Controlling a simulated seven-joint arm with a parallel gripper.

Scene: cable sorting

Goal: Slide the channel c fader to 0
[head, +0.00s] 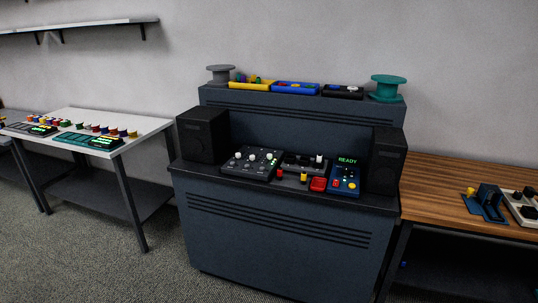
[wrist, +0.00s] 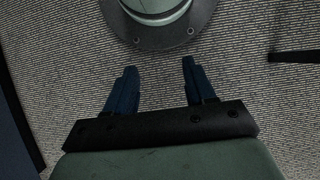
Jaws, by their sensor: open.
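The console desk (head: 285,235) stands in the middle of the head view. A dark panel with white knobs (head: 252,161) lies on the left of its work surface.
Black speakers (head: 203,134) (head: 386,160) flank the desk surface. A white table (head: 90,125) stands left, a wooden table (head: 440,195) right. Carpet in front is clear.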

